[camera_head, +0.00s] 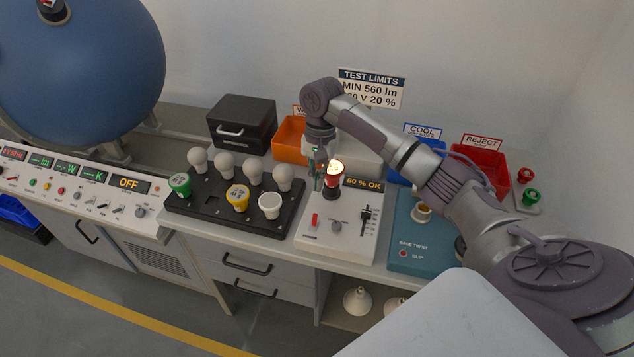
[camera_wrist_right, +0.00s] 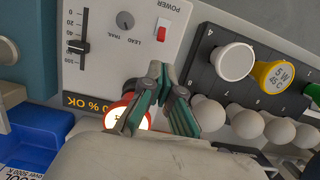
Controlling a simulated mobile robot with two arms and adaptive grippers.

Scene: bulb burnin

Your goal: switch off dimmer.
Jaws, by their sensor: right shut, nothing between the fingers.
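The dimmer is a white box (camera_head: 310,238) on the bench. It has a red power switch (camera_head: 314,220), a grey knob, and a slider with a dark handle (camera_head: 366,211). Its display (camera_head: 363,184) reads 60 % OK. A lit bulb with a red collar (camera_head: 334,178) stands at its back. In the right wrist view, the power switch (camera_wrist_right: 161,31), the slider handle (camera_wrist_right: 78,46) and the glowing bulb (camera_wrist_right: 130,114) also show. My right gripper (camera_head: 318,178) is shut and empty, beside the lit bulb and above the box. My left gripper is out of view.
A black rack (camera_head: 220,222) with several bulbs stands left of the dimmer. A teal base twist box (camera_head: 408,250) stands to the right. Orange, blue and red bins (camera_head: 484,165) line the back. A large blue sphere (camera_head: 80,70) is at far left.

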